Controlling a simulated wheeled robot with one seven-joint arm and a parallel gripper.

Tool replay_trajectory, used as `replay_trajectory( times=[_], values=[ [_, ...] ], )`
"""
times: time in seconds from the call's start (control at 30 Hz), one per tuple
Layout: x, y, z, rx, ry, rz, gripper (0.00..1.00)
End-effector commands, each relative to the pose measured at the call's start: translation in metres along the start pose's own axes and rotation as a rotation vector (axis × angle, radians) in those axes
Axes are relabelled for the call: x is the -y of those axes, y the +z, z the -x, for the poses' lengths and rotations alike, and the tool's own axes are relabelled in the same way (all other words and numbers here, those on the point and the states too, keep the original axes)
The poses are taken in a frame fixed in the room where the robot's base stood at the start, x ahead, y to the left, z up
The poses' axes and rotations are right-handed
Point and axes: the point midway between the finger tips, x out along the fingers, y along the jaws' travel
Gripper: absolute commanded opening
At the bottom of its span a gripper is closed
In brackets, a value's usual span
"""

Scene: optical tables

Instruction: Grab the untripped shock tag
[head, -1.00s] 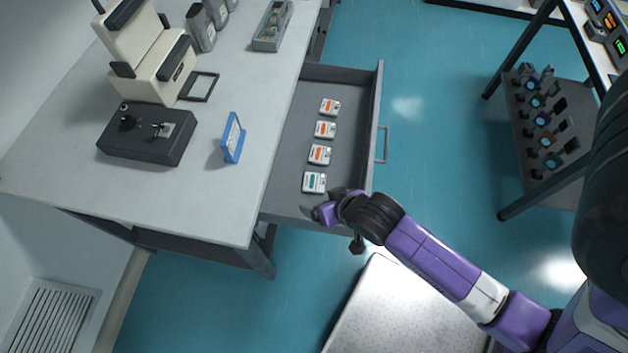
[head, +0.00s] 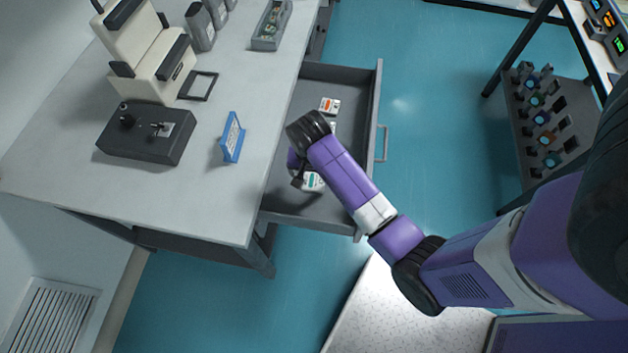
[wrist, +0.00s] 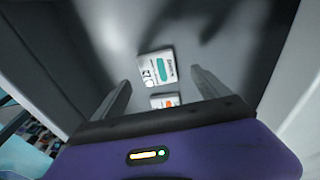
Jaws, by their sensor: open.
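A white tag with a teal mark (head: 314,182) lies flat in the open grey drawer (head: 305,212), partly covered by my arm in the head view. It shows whole in the wrist view (wrist: 157,67). My gripper (wrist: 160,76) is open and empty, its two fingers apart on either side of this tag in the picture; its height above the tag is hard to tell. A white tag with an orange mark (wrist: 164,101) shows nearer the palm. Another orange-marked tag (head: 329,105) is visible toward the drawer's far end; the others are mostly hidden by my arm.
The drawer's front wall with its handle (head: 383,143) stands on the right. The table (head: 225,198) edge borders the drawer on the left. On it are a blue-framed sign (head: 232,138) and a dark control box (head: 148,135). A lower shelf of optics (head: 545,125) is at right.

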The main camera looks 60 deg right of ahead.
Motion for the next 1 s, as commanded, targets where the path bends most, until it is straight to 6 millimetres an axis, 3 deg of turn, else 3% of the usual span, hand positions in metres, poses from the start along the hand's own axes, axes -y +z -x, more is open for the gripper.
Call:
replay_trajectory(
  times=[0.3, 0.63, 0.9, 0.97, 1.0],
  values=[
    [-0.004, 0.000, -0.041, 0.002, 0.001, 0.001, 0.85],
    [-0.004, 0.000, -0.048, -0.001, -0.001, 0.002, 0.85],
    [-0.004, 0.000, -0.048, -0.001, -0.001, 0.002, 0.32],
    [-0.004, 0.000, -0.047, -0.001, -0.001, 0.002, 0.21],
    [-0.004, 0.000, -0.047, -0.001, -0.001, 0.002, 0.20]
  ],
)
